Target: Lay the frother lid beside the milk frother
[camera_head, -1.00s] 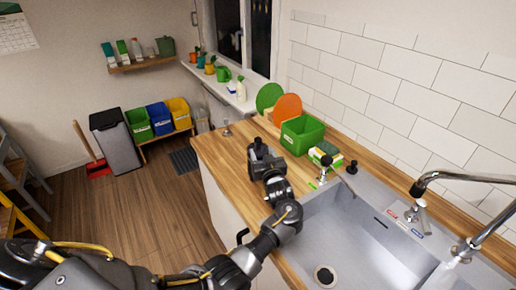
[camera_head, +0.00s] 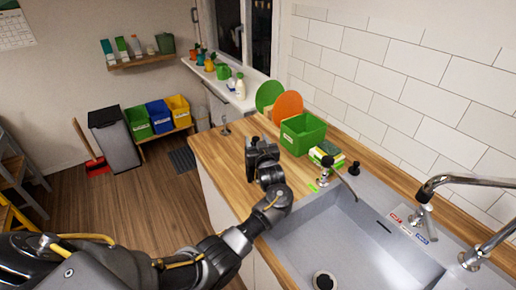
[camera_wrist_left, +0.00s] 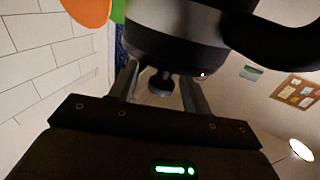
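In the left wrist view the milk frother (camera_wrist_left: 178,22) is a dark, rounded body with a black handle (camera_wrist_left: 272,32) to the right; the view is upside down. Its black lid (camera_wrist_left: 165,58) sits on it, with a small round knob (camera_wrist_left: 160,84). My left gripper (camera_wrist_left: 161,92) has one finger on each side of the knob, with gaps visible, so it is open around it. In the head view my left gripper (camera_head: 262,152) is over the wooden counter; there I cannot separate the dark frother from the gripper. My right gripper is not in view.
A green bin (camera_head: 302,134), an orange disc (camera_head: 288,106) and a green disc (camera_head: 269,96) stand by the tiled wall. A sponge (camera_head: 326,153) lies near the sink (camera_head: 345,240).

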